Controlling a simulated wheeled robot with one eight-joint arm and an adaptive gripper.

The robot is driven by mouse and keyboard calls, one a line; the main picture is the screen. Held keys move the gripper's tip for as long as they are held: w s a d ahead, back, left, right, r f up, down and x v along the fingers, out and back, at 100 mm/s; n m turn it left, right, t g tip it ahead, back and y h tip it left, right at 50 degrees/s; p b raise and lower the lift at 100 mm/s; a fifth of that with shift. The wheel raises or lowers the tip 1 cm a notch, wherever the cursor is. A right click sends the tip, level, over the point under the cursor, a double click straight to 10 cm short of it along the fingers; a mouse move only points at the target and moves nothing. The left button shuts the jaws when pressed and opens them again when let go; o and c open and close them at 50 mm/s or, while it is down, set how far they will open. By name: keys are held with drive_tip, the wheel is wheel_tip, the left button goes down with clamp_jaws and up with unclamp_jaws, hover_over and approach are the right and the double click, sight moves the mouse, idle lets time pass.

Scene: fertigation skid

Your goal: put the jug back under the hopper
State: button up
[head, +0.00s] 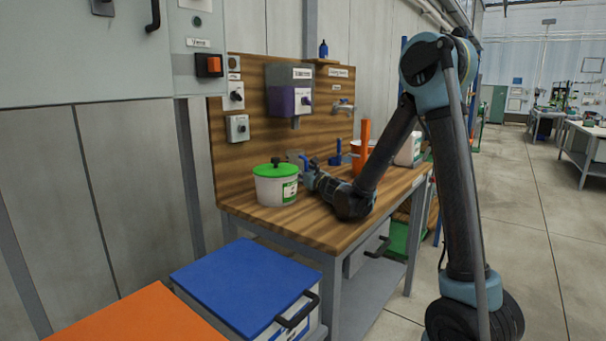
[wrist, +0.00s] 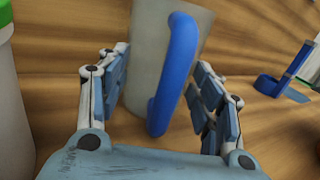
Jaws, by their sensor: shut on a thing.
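The hopper (head: 289,90), a grey box with a purple lower part, is fixed to the wooden back panel above the bench. The jug (wrist: 160,60) is pale grey with a blue handle (wrist: 176,75). My gripper (wrist: 162,105) is shut on the jug, with the blue handle between its fingers. In the head view, my gripper (head: 309,174) is low over the bench, and the jug (head: 294,156) shows in part behind the green-lidded tub, below the hopper. Whether its base touches the bench is hidden.
A white tub with a green lid (head: 276,187) stands left of my gripper; its side (wrist: 12,115) shows in the wrist view. An orange upright thing (head: 362,145) and a white container (head: 409,150) stand to the right. The bench front (head: 265,222) is clear.

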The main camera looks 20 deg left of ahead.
drive_tip(key=shift+f, duration=0.15)
drive_tip(key=o, duration=1.4)
drive_tip(key=shift+c, duration=0.2)
